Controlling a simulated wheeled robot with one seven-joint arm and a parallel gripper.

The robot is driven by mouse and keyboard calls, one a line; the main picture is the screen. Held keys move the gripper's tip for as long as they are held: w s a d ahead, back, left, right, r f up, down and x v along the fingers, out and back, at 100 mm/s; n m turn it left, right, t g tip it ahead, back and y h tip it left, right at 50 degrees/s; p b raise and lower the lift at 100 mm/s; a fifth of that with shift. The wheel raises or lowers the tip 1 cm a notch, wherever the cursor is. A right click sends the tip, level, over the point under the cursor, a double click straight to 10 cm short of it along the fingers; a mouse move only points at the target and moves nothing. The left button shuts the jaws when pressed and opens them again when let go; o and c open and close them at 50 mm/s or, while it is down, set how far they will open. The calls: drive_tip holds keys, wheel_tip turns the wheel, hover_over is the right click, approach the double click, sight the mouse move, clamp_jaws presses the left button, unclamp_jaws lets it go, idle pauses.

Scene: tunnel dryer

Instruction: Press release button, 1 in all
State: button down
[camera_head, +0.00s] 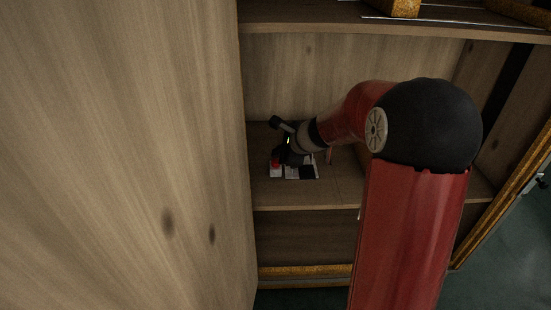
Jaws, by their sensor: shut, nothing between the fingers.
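A small red button (275,163) on a white base sits on the wooden shelf inside the cabinet, near its left side. I take it to be the release button. My gripper (284,160) is shut and empty, reaching down right beside the red button on its right. The fingertips are small and dark, and I cannot tell whether they touch the button. My wrist and forearm come in from the right above the shelf.
A white and black flat piece (302,171) lies on the shelf (300,196) right of the button. A large wooden panel (120,150) fills the left. An upper shelf (320,24) runs above my arm. The shelf front is bare.

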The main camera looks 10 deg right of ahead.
drive_tip(key=shift+r, duration=0.1)
wheel_tip(320, 180, up, 5)
drive_tip(key=p, duration=0.4)
idle(0.3)
idle(0.6)
drive_tip(key=s+a+r+n+g, duration=0.1)
drive_tip(key=s+a+r+n, duration=0.1)
drive_tip(key=s+r+n, duration=0.4)
drive_tip(key=s+a+r+n+g, duration=0.1)
drive_tip(key=s+a+n, duration=0.25)
drive_tip(key=s, duration=0.55)
drive_tip(key=s+d+n+h, duration=0.2)
drive_tip(key=s+n, duration=0.3)
drive_tip(key=s, duration=0.4)
drive_tip(key=s+d+n+h, duration=0.2)
drive_tip(key=s+n, duration=0.4)
drive_tip(key=s, duration=0.3)
drive_tip(key=shift+s+d+r+h+p, duration=0.2)
drive_tip(key=shift+d+r+h+p, duration=0.1)
drive_tip(key=shift+d+p, duration=0.1)
